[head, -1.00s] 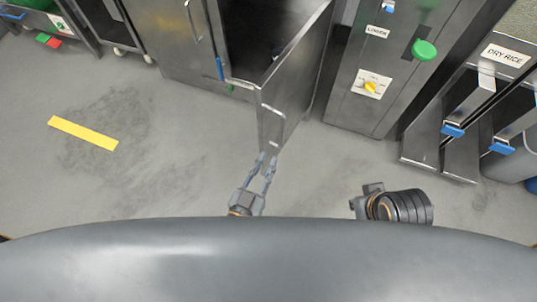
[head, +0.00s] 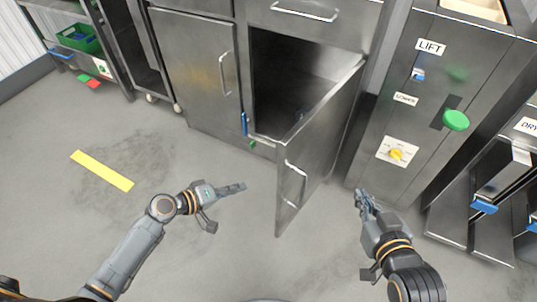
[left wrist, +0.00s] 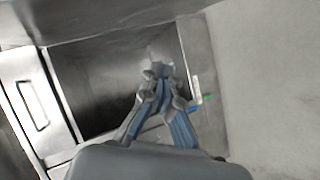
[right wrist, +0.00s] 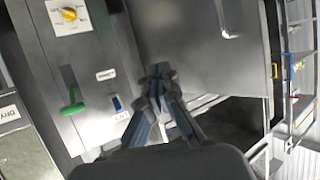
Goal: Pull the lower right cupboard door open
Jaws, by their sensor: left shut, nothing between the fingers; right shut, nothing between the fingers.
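The lower right cupboard door (head: 315,160) stands wide open in the head view, swung out toward me, with its bar handle (head: 295,182) on the right-facing side near the free edge. The dark cupboard interior (head: 285,85) shows behind it. My left gripper (head: 243,187) is shut and empty, to the left of the door and apart from it; it also shows in the left wrist view (left wrist: 160,72), in front of the cupboard opening. My right gripper (head: 361,194) is shut and empty, to the right of the door; in the right wrist view (right wrist: 160,70) it points toward metal fronts.
A closed cupboard door (head: 200,75) is on the left and a drawer (head: 315,15) above. The lift panel (head: 410,110) with a green knob (head: 455,120) stands right of the opening. Dry rice bins (head: 490,190) are far right. The floor is clear around a yellow strip (head: 102,171).

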